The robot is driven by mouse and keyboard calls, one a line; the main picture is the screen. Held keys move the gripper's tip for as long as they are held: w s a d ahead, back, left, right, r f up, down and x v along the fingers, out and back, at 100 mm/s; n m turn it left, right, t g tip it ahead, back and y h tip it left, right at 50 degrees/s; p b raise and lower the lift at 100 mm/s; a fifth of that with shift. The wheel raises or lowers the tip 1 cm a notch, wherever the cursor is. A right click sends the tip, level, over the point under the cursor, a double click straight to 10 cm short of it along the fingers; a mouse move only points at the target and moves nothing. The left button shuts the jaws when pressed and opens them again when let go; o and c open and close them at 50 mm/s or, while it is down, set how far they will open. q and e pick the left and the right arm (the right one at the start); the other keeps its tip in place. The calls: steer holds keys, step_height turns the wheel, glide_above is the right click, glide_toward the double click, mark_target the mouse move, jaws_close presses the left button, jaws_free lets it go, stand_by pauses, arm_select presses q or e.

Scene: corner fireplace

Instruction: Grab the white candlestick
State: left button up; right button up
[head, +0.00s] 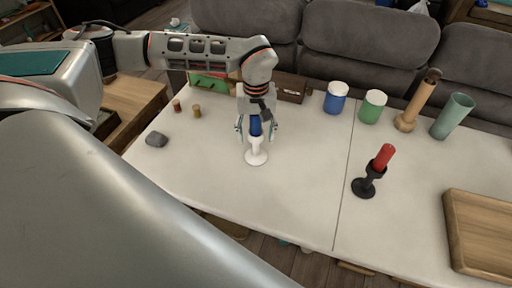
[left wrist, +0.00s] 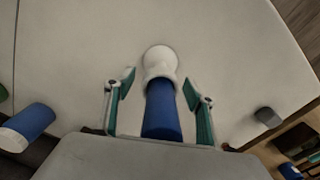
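The white candlestick (head: 256,157) stands upright on the white table, with a blue candle (head: 256,126) in its top. My left gripper (head: 256,130) is above it, pointing down, with a finger on either side of the blue candle. In the left wrist view the white candlestick (left wrist: 159,62) and the blue candle (left wrist: 161,110) lie between the two open fingers (left wrist: 160,88), with gaps on both sides. My right gripper is not in view.
A black candlestick (head: 365,187) with a red candle (head: 384,157) stands to the right. Blue (head: 336,98) and green (head: 373,107) jars stand behind. A grey stone (head: 156,139) lies at left. A wooden board (head: 482,235) lies at right. The table around the candlestick is clear.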

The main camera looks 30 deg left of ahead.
arm_select(q)
steer(key=c, duration=1.2)
steer(key=shift+c, duration=0.3)
steer(key=shift+r, duration=0.15)
